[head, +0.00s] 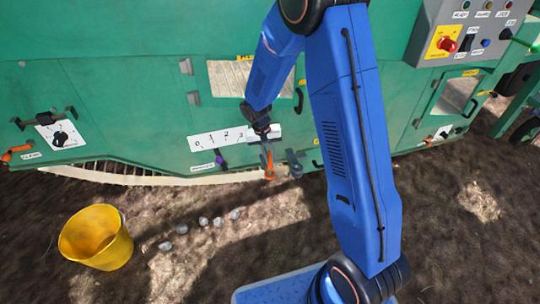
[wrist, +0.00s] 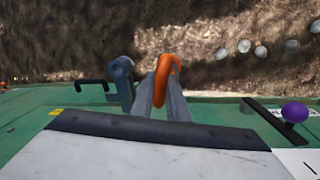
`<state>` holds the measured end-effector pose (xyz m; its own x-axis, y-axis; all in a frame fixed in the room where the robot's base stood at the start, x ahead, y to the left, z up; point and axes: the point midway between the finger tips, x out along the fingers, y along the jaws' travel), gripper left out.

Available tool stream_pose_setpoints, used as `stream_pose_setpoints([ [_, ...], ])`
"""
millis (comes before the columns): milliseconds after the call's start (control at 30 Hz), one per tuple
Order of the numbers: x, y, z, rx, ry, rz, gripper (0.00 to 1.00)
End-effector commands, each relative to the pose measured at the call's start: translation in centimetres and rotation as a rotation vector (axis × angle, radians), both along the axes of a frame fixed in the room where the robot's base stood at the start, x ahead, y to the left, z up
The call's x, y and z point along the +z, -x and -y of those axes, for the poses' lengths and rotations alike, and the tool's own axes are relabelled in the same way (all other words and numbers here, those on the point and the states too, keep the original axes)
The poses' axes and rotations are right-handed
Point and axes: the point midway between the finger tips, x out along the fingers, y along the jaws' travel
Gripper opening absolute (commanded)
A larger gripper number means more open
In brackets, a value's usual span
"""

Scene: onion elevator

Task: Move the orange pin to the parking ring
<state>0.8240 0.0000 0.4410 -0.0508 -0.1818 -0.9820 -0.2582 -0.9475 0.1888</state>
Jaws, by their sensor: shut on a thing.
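My gripper (head: 266,158) is shut on the orange pin (head: 269,174), in front of the green machine's lower edge. In the wrist view the pin's orange loop (wrist: 174,63) shows between and beyond the two grey fingers (wrist: 160,98). The rest of the pin is hidden by the fingers. A grey fitting with a round eye (wrist: 122,70) stands just left of the fingers in the wrist view; in the head view it is the grey part (head: 294,163) just right of my gripper. I cannot tell whether it is the parking ring, or whether the pin touches it.
A 0-to-3 scale plate (head: 215,138) with a purple-knobbed lever (head: 219,159) is left of my gripper. A black handle (wrist: 88,83) is near the grey fitting. A yellow bucket (head: 97,237) and several onions (head: 203,221) are on the ground. A control box (head: 465,35) is at upper right.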

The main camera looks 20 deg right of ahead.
Motion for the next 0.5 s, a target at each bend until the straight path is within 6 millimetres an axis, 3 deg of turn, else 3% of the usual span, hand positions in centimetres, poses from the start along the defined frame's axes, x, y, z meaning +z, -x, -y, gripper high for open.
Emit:
stream_pose_setpoints([
  [500,-1.7,0.0,0.0,0.000,0.000,0.000,0.00],
])
